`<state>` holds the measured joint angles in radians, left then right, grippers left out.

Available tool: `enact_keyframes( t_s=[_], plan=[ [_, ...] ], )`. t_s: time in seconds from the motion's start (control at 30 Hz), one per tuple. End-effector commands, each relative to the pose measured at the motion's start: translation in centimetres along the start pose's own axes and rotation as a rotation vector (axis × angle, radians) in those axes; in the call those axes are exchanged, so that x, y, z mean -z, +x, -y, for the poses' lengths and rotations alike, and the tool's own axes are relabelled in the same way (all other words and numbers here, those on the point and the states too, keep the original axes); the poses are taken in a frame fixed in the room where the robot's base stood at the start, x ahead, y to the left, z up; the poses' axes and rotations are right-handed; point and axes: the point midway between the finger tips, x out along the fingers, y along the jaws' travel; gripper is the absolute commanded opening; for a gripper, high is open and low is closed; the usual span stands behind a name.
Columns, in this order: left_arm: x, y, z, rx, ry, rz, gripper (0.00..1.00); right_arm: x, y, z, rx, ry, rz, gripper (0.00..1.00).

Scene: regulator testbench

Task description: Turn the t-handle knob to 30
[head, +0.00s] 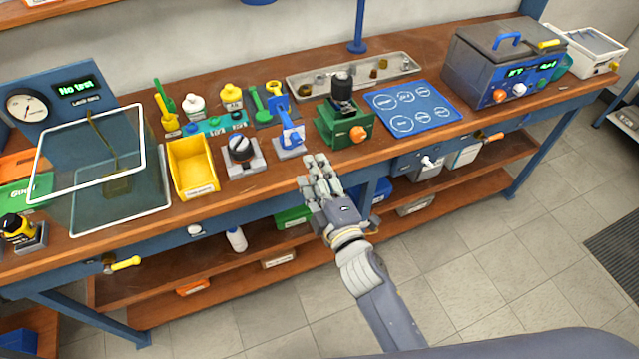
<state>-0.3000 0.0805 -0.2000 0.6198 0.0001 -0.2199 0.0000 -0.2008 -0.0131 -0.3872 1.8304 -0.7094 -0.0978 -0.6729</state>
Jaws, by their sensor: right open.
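A small blue handle on a pale base (289,138) stands near the bench's front edge. A black round knob with a white mark (241,149) sits on a grey block to its left. A green block with an orange knob (358,133) stands to the right. A white handle (430,161) is on the bench's front face. I cannot tell for certain which is the t-handle knob, and no scale reading is legible. My right gripper (314,172) is open and empty at the front edge, just below the blue handle and apart from it. My left gripper is out of view.
A yellow bin (192,168) and a glass-lidded box (118,205) stand left. A blue mat with circles (412,107) lies right of the green block, before a grey machine (502,65). A metal tray (330,86) lies behind. Shelves run below the bench.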

Motion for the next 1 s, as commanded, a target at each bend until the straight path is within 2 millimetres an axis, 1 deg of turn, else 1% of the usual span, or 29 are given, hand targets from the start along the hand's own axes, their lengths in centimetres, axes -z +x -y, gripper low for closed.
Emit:
enact_keyframes(
  t_s=[0.03, 0.1, 0.3, 0.87, 0.93, 0.97, 1.0],
  plan=[
    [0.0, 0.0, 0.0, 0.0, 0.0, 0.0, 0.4, 0.0, -0.9, 0.0, 0.001, 0.0, 0.001, 0.43],
    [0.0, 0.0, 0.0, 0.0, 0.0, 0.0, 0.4, -0.1, -1.7, 0.1, 0.001, -0.001, 0.0, 0.43],
    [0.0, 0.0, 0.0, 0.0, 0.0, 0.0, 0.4, 0.0, -3.0, 0.0, 0.0, -0.001, 0.0, 0.43],
    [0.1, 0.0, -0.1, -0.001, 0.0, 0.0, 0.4, -0.1, -3.1, 0.1, 0.001, 0.0, 0.0, 0.43],
    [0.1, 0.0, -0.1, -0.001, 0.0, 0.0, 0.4, -0.3, -3.1, 0.8, 0.016, 0.01, 0.005, 0.43],
    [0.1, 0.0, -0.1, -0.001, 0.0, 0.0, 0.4, -0.6, -3.1, 1.5, 0.029, 0.02, 0.01, 0.43],
    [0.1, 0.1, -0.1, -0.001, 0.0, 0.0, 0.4, -1.0, -3.2, 2.8, 0.052, 0.04, 0.018, 0.43]
  ],
)
